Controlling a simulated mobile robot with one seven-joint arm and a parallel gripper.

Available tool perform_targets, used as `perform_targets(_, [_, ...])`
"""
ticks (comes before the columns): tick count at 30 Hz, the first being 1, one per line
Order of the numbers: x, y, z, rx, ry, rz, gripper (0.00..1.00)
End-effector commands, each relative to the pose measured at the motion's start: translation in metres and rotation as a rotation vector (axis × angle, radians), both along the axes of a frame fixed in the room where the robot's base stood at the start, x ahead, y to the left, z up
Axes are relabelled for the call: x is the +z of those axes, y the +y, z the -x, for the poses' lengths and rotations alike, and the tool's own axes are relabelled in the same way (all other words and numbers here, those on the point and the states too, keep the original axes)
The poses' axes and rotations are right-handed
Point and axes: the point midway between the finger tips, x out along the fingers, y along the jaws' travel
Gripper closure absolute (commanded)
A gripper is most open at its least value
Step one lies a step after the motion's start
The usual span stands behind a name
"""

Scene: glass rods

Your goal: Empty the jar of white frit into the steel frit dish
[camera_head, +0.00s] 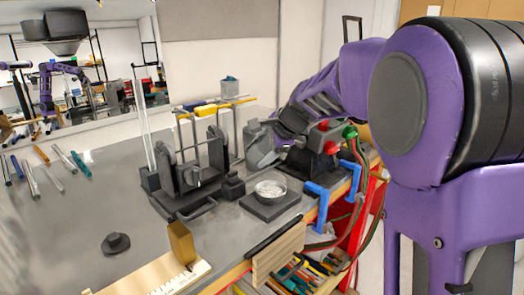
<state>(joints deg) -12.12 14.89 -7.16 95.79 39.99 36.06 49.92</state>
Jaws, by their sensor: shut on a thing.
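The steel frit dish (270,188) is a small round shiny bowl on a dark square block (268,206), right of the bench's middle. Its inside looks pale and speckled; I cannot tell frit from reflection. My purple arm comes in from the right, and my grey gripper (262,144) is behind and above the dish, apart from it. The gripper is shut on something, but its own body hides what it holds. I cannot make out the jar of white frit or its contents.
A dark burner with red knobs (328,147) and hoses stands right of the dish. A black stand (190,172) with upright rods is to the left. Blue brackets (318,203) line the front edge. Glass rods (47,177) lie far left.

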Motion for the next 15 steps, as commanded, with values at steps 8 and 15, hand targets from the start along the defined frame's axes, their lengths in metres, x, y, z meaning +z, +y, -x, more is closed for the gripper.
perform_targets(8, [0.005, 0.003, -0.001, 0.009, 0.038, 0.039, 1.00])
perform_targets(15, [0.014, 0.002, -0.002, 0.005, 0.189, 0.195, 1.00])
